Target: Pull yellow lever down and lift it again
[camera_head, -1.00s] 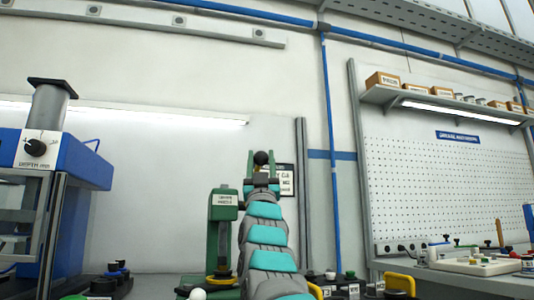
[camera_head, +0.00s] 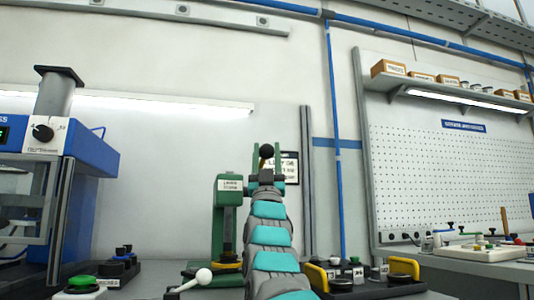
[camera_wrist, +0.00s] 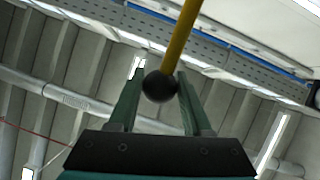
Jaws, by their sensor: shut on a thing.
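The yellow lever (camera_wrist: 182,35) slants down from the top edge in the wrist view and ends in a black ball knob (camera_wrist: 159,87). The knob also shows in the head view (camera_head: 266,151). My gripper (camera_wrist: 158,95) is shut on the knob, with one green finger on each side of it. In the head view my gripper (camera_head: 266,160) is raised in front of the wall, its fingers pointing up. The lever's shaft is mostly hidden there behind my gripper and arm. A green press-like stand (camera_head: 228,215) with a white label is just left of my arm.
A blue machine (camera_head: 90,150) stands at the left. A white-ball lever (camera_head: 204,276) and a green button (camera_head: 82,281) are low in front. Yellow handles (camera_head: 404,267) are at lower right. A pegboard (camera_head: 440,170) and bench are further right. The wall above my gripper is clear.

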